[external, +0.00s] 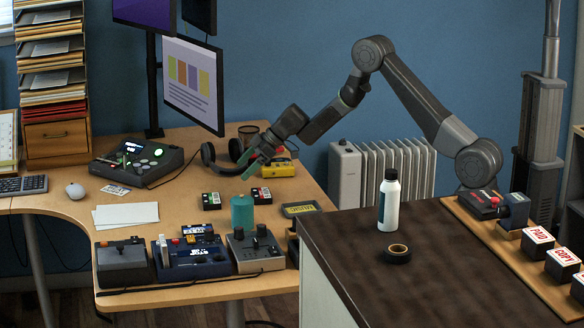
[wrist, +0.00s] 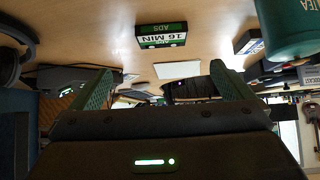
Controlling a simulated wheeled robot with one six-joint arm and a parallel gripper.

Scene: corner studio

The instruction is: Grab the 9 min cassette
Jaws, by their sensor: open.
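My gripper (external: 250,170) is open and empty above the desk, its green fingers pointing down and left; the fingers also frame the lower part of the wrist view (wrist: 160,82). A black cassette with a green-edged white label (external: 211,201) lies on the desk; in the wrist view what looks like the same cassette (wrist: 161,35) appears to read "16 MIN ADS". A second black cassette with a red-edged label (external: 261,195) lies to its right, below my gripper in the picture. Its label is too small to read. I cannot make out a 9 min label in either view.
A teal cup (external: 242,213) stands close in front of the cassettes. Headphones (external: 222,160) and a yellow device (external: 279,168) lie behind. Control boxes (external: 193,257) line the desk's front. White paper (external: 126,215) lies left. A dark counter (external: 345,245) bears a bottle (external: 389,205).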

